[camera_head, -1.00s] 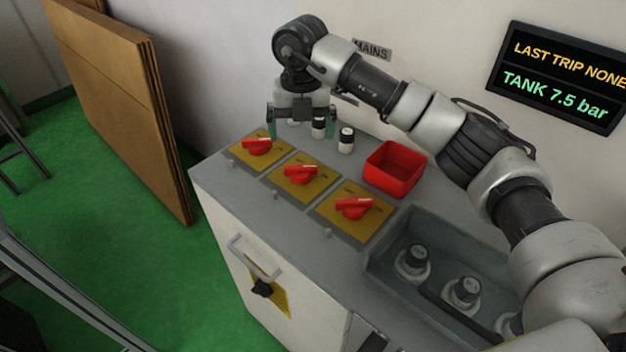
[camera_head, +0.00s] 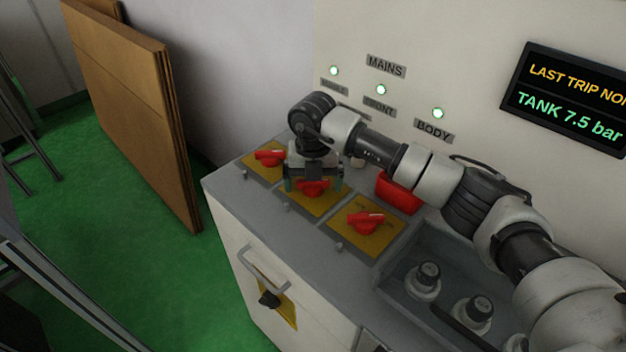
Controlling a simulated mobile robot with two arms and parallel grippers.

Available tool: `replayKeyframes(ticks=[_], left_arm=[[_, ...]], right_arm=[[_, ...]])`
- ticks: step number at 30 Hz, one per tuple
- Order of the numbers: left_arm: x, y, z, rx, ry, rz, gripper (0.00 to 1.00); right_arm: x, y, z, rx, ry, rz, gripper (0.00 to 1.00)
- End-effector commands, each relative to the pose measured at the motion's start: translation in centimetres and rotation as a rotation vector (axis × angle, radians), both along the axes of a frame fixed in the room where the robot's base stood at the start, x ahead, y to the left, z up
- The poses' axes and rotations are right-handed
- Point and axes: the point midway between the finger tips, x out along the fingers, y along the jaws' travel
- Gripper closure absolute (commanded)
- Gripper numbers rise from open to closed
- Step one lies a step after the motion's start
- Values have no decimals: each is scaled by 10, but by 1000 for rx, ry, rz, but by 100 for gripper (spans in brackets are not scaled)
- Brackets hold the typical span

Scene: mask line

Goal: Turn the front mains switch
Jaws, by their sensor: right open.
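Three red rotary switches sit on yellow plates in a row on the grey cabinet top. The middle switch (camera_head: 312,188) lines up with the middle wall label, which reads FRONT (camera_head: 379,105). My right gripper (camera_head: 314,184) points down at this switch, open, with one finger on each side of the red handle. Whether the fingers touch it I cannot tell. The gripper body hides part of the switch and its plate. The left switch (camera_head: 270,157) and the right switch (camera_head: 364,222) are clear of the gripper. My left gripper is out of view.
A red bin (camera_head: 399,196) stands behind the switches, partly hidden by my right arm. A recessed tray (camera_head: 400,273) with several dark-capped fittings lies to the right. Wooden boards (camera_head: 130,110) lean at left.

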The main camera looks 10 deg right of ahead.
Motion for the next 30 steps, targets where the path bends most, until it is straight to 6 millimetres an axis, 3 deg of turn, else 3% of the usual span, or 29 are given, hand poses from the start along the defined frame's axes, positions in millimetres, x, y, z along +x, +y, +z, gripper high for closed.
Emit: replayKeyframes(ticks=[2,11,20,30], left_arm=[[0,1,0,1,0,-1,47],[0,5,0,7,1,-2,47],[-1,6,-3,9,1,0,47],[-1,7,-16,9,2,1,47]], right_arm=[[0,0,0,0,0,0,0],[0,0,0,0,1,0,46],[0,0,0,1,1,36,47],[0,0,-1,0,-2,253,47]])
